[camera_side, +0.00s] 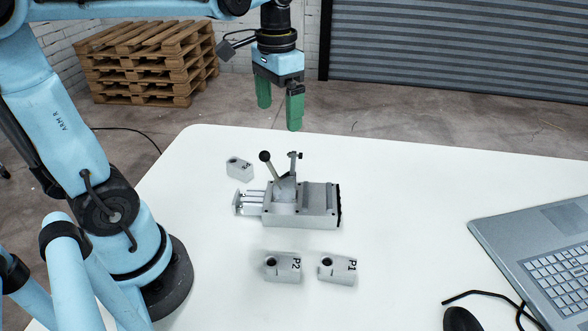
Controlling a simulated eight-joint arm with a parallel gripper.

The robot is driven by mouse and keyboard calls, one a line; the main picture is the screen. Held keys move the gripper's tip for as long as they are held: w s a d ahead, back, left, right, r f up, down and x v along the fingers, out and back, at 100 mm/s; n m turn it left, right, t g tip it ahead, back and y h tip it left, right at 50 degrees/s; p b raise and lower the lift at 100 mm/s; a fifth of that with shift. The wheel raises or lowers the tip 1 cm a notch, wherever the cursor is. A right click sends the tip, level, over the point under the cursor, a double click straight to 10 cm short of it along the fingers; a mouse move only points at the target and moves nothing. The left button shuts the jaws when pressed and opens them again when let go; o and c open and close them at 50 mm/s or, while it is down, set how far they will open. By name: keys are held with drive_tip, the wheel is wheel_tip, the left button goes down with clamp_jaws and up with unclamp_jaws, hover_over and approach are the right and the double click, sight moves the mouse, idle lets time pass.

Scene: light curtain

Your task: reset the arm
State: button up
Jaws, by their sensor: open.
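My gripper (279,105) has two green fingers and points down. It hangs above the far part of the white table, higher than the metal fixture and apart from it. Its fingers are spread and nothing shows between them. My blue arm comes in from the left and over the top of the picture, where part of it is cut off.
On the white table (410,230) stands a grey metal fixture (303,207) with an upright ball-ended lever (268,167). Grey blocks P2 (283,269) and P1 (338,270) lie in front, another block (240,169) behind. A laptop (545,255) and mouse (461,319) are right. Pallets (150,65) stand behind.

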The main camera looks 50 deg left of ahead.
drive_tip(key=s+a+f+n, duration=0.2)
drive_tip(key=a, duration=0.3)
drive_tip(key=s+a+f+n, duration=0.2)
drive_tip(key=a, duration=0.4)
drive_tip(key=shift+s+f, duration=0.3)
drive_tip(key=shift+d, duration=0.1)
